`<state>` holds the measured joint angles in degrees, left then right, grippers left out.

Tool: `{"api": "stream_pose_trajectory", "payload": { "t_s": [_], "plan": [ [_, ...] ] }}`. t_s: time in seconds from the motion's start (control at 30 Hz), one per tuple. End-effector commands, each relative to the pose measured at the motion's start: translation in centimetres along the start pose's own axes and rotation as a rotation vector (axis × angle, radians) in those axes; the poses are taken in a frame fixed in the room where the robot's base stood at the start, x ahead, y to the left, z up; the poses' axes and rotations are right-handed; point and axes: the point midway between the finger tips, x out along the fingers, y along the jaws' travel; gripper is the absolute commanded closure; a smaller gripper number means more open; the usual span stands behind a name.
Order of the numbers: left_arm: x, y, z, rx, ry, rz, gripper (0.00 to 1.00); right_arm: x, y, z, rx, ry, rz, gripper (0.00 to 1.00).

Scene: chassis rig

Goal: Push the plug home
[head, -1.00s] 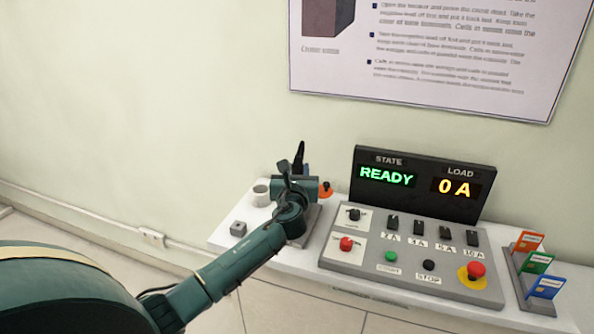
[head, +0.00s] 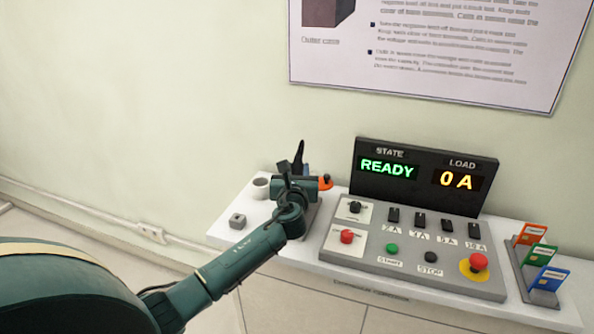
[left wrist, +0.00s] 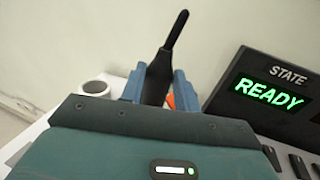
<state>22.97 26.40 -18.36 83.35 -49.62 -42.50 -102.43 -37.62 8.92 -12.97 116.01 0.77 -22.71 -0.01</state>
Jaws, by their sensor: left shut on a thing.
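My left gripper (head: 298,176) is at the back left of the white bench, left of the control panel. It is shut on a black plug (head: 299,153), whose thin tapered end points up above the fingers. In the left wrist view the plug (left wrist: 157,75) stands between the blue fingers of the gripper (left wrist: 160,88), leaning a little right. The plug's lower end and whatever is beneath it are hidden by the gripper, so I cannot tell how deep it sits. My right gripper is not in view.
The control panel (head: 400,262) has switches and buttons, and its display (head: 422,178) reads READY and 0 A. Coloured cards (head: 540,255) stand in a rack at right.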

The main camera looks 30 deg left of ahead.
Motion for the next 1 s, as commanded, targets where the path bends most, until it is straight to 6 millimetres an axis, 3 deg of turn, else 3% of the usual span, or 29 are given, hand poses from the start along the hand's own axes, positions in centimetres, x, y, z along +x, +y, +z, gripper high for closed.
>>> {"api": "stream_pose_trajectory", "payload": {
  "t_s": [0.03,0.07,0.33,0.73,1.0],
  "plan": [
    [0.0,0.0,-0.1,0.000,-0.002,-0.001,1.00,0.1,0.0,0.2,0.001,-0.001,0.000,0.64],
    [0.0,0.0,0.0,0.000,-0.003,-0.001,0.67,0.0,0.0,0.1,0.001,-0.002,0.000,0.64],
    [0.0,0.0,0.0,0.000,-0.001,0.000,0.44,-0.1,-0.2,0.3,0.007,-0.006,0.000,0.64],
    [0.0,0.0,-0.1,0.000,0.001,0.000,0.44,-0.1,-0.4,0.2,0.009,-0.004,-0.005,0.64],
    [-5.4,0.0,-0.2,0.000,0.002,-0.004,0.44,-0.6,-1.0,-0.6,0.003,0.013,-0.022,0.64]
  ]
}}
